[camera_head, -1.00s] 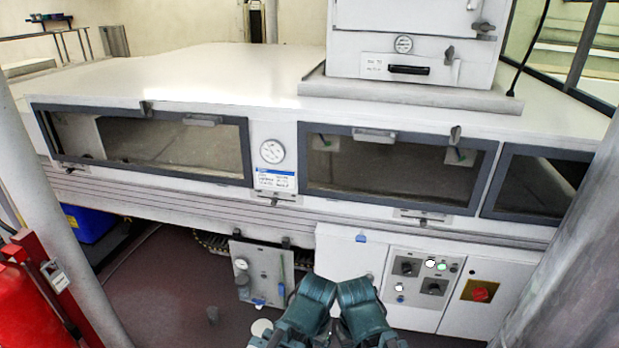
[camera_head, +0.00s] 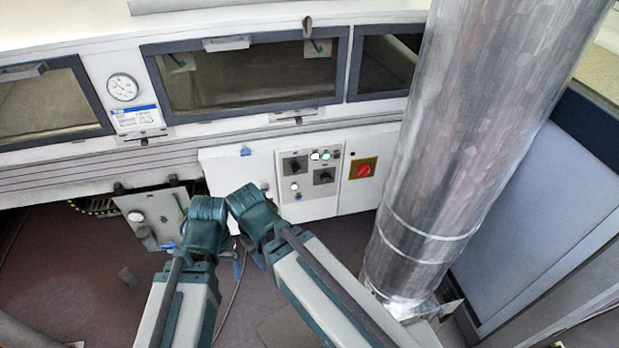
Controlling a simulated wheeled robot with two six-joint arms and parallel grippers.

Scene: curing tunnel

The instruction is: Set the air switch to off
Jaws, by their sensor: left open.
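Neither appears to touch a switch.
A red knob on a yellow plate (camera_head: 364,170) is right of the panel. A plate with gauge and blue handles (camera_head: 155,216) hangs at left. A thick metal duct (camera_head: 440,150) blocks the right side. Oven windows (camera_head: 250,75) run above.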

